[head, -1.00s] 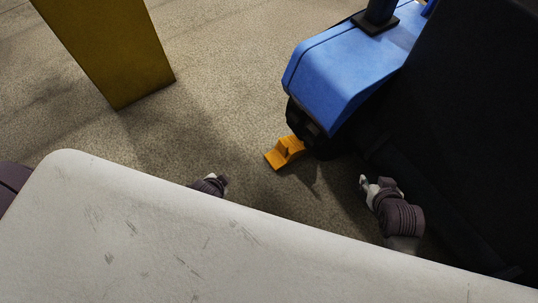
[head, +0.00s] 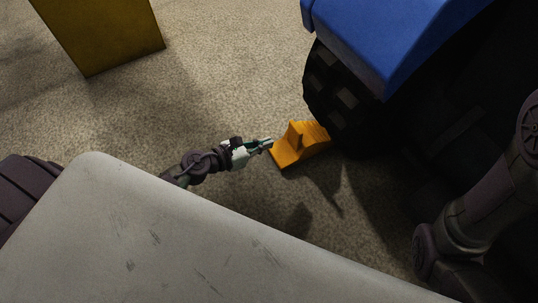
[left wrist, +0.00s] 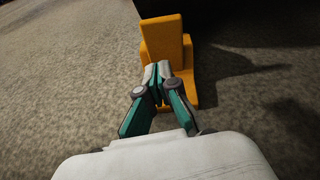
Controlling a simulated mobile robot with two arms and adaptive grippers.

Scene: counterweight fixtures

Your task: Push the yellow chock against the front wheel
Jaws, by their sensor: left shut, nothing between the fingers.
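The yellow-orange chock (head: 310,137) lies on the floor at the dark tyre of the front wheel (head: 341,88), under the blue fender. Its ridged, raised end faces the tyre. I cannot tell whether they touch. My left gripper (head: 267,144) is shut and empty, with its tips at the chock's near end, on the side away from the wheel. In the left wrist view the shut fingertips (left wrist: 158,70) point at the chock's upright face (left wrist: 164,38) and overlap its lower part. Whether they touch is unclear. My right arm shows at the right; its gripper is out of view.
The blue fender (head: 405,35) overhangs the wheel, with the dark vehicle body to its right. A yellow post or block (head: 98,32) stands at the upper left. The speckled floor (head: 215,90) between it and the wheel is clear.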

